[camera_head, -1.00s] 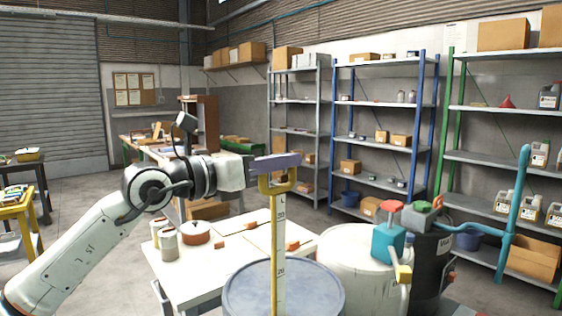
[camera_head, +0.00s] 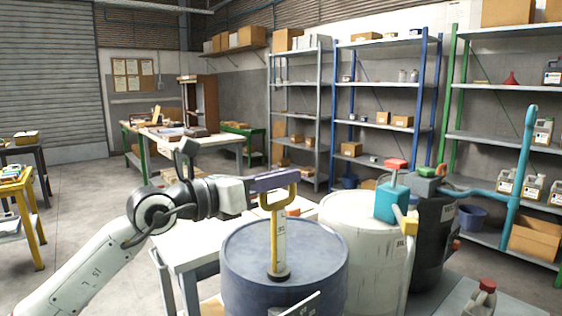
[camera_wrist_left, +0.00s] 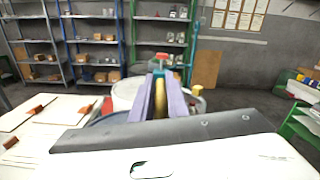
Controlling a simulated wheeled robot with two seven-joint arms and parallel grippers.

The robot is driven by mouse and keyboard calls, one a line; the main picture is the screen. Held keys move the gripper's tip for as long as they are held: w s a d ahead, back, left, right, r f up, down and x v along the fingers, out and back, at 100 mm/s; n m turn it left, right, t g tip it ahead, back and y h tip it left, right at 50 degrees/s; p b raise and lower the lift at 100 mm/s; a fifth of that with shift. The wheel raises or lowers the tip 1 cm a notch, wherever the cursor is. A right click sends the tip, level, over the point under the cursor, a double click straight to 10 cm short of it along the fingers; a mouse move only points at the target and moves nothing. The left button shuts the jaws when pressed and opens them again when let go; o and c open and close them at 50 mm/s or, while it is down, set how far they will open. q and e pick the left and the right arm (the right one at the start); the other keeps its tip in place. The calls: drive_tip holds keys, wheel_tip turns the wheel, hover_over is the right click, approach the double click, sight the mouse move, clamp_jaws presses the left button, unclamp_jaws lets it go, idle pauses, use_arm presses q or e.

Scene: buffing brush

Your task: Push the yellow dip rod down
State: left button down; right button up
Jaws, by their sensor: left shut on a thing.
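The yellow dip rod (camera_head: 274,240) stands upright in the blue drum (camera_head: 238,262), with a white marked scale along its side and a dark collar where it meets the lid. Its loop handle (camera_head: 293,192) is at the top, above the lid. My left gripper (camera_head: 278,181), with purple fingers, comes from the left and is shut on this handle. In the left wrist view the yellow handle (camera_wrist_left: 160,98) sits between the two purple fingers. The rod's lower end is hidden inside the drum. My right gripper is not in view.
A white drum (camera_head: 345,230) with a teal pump (camera_head: 391,203) and a dark drum (camera_head: 436,232) stand close on the right. A white table (camera_head: 205,243) is behind on the left. A grey container with a red cap (camera_head: 487,284) is at lower right. Shelves line the back.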

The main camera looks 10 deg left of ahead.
sight(272, 248)
use_arm(q)
wheel_tip(272, 248, down, 13)
drive_tip(key=b, duration=0.5)
drive_tip(key=shift+s+d, duration=0.1)
drive_tip(key=shift+f+b, duration=0.3)
drive_tip(key=shift+f, duration=0.35)
drive_tip(key=shift+d+f, duration=0.1)
drive_tip(key=shift+f, duration=0.05)
drive_tip(key=c, duration=1.9)
unclamp_jaws()
drive_tip(key=shift+o, duration=0.7)
drive_tip(key=shift+r, duration=0.2)
drive_tip(key=shift+a, duration=0.2)
drive_tip(key=v, duration=1)
